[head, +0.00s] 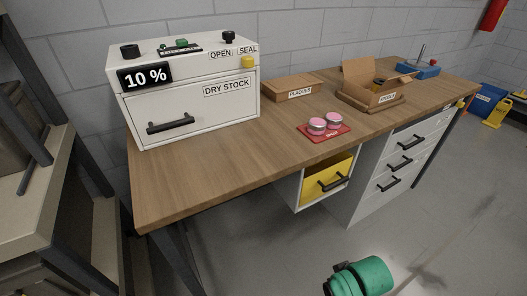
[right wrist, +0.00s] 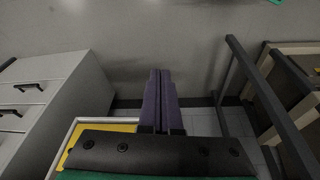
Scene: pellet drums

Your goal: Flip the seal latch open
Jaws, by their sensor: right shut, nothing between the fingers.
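The white dry stock cabinet (head: 190,104) stands at the left end of the wooden bench. On its upper front are an OPEN label (head: 220,54) and a SEAL label (head: 248,49). A small yellow piece, which looks like the seal latch (head: 248,62), sits just below the SEAL label. My right gripper (right wrist: 161,72) shows in the right wrist view, its two dark purple fingers pressed together with nothing between them. It is in the air in front of the bench, well away from the latch. My left gripper is not in view.
A red mat (head: 323,134) with two pink-topped tubs, a plaques box (head: 293,88) and an open carton (head: 372,86) stand on the bench. A yellow-lined drawer (head: 330,182) hangs under it beside a white drawer unit (head: 392,165). A shelf rack (head: 60,165) stands at left.

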